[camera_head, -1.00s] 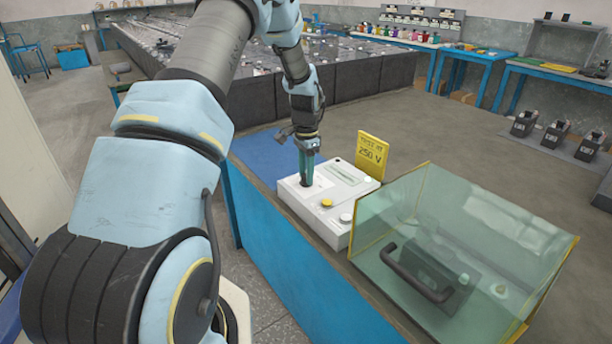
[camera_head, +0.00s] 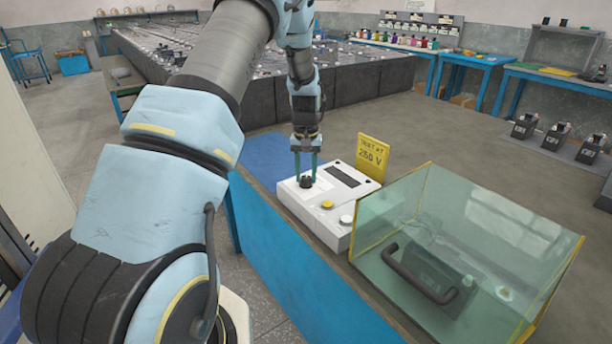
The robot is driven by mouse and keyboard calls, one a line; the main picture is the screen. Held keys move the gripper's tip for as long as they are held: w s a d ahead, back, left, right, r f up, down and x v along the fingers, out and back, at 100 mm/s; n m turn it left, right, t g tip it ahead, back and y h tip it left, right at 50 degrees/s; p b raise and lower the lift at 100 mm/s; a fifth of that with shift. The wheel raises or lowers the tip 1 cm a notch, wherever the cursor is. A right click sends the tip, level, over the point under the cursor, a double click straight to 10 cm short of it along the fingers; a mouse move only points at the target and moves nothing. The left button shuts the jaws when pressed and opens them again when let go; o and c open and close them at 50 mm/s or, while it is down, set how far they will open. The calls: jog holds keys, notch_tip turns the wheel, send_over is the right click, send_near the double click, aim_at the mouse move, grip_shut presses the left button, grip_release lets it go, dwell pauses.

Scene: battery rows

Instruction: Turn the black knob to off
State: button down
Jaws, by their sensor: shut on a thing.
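A white tester box (camera_head: 318,229) stands on the blue bench, with a black knob (camera_head: 306,183) on its top at the left. My gripper (camera_head: 306,180) points straight down over the box, one finger on each side of the knob, and is shut on it. Part of the knob is hidden by the fingers, and its pointer mark cannot be read. The display (camera_head: 343,176) on the box is dark. A yellow button (camera_head: 327,205) and a pale round button (camera_head: 346,219) sit nearer the front.
A yellow sign (camera_head: 372,157) reading 250 V stands behind the box. A clear green-tinted cover (camera_head: 490,225) with a black handle (camera_head: 415,275) stands close on the right over a dark battery. A blue mat (camera_head: 268,157) lies clear to the left.

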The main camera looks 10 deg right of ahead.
aim_at(306, 178)
jog(key=shift+n, duration=2.2)
jog(key=shift+c, duration=2.2)
grip_release()
jog(key=shift+r, duration=0.1)
notch_tip(306, 178, up, 11)
jog(key=b, duration=0.2)
